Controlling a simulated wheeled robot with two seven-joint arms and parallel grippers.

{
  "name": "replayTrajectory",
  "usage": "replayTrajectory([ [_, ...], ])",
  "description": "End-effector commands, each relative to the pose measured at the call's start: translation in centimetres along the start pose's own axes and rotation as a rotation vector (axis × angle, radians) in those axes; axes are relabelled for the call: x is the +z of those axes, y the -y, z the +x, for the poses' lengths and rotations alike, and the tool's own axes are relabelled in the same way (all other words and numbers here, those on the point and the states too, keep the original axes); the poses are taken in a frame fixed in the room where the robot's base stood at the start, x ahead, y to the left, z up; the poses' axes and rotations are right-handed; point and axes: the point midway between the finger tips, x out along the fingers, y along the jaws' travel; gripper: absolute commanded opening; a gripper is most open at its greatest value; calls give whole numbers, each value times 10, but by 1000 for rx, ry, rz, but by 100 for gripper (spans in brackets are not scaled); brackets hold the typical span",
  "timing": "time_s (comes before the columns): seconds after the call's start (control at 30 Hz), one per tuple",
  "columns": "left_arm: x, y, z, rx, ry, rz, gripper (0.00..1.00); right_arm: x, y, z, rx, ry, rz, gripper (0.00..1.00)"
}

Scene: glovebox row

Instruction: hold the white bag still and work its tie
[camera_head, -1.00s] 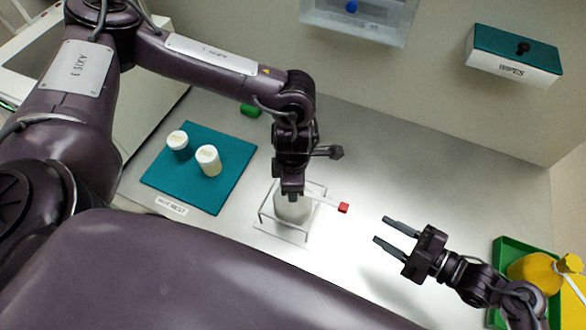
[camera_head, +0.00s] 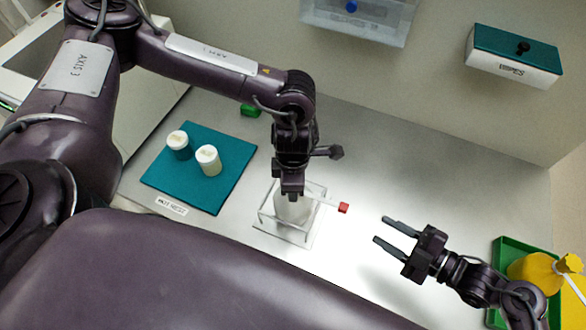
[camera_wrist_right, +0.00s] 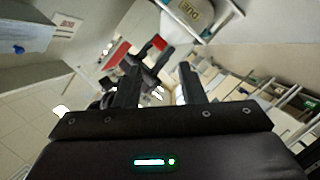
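The white bag (camera_head: 292,208) stands in a clear open-topped holder (camera_head: 284,232) in the middle of the bench. Its tie (camera_head: 343,208) sticks out to the right and ends in a red tab. My left gripper (camera_head: 292,190) points down at the top of the bag; its fingers are seen edge-on, and their grip on the bag is hidden. My right gripper (camera_head: 381,229) is open and empty, fingers pointing left toward the tie, with a clear gap between. In the right wrist view, both fingers (camera_wrist_right: 160,88) are apart with nothing between them.
A teal mat (camera_head: 215,195) at left carries two white-capped vials (camera_head: 208,161). A green tray (camera_head: 515,246) with a yellow bottle (camera_head: 535,272) stands at right. A wipes box (camera_head: 510,70) and a clear bin (camera_head: 360,28) are on the back wall.

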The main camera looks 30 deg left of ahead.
Motion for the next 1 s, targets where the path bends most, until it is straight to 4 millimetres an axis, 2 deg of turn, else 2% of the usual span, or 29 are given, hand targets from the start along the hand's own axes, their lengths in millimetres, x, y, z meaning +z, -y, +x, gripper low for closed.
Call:
replayTrajectory([
  [0.07,0,0,0,1,1,0,4,0,0,0,0,0,0,36],
  [0.13,0,0,0,1,1,0,4,0,0,0,0,-1,1,42],
  [0.27,0,0,0,1,1,0,4,-1,-3,7,4,-27,35,42],
  [0.5,0,0,0,1,1,0,4,-3,-9,38,-5,-176,280,42],
  [0.6,0,0,0,1,1,0,4,2,-9,44,-34,-234,411,42],
  [0.8,0,0,0,1,1,0,4,18,-7,39,-112,-295,628,42],
  [1.0,0,0,0,1,1,0,4,32,-6,28,-165,-308,746,42],
])
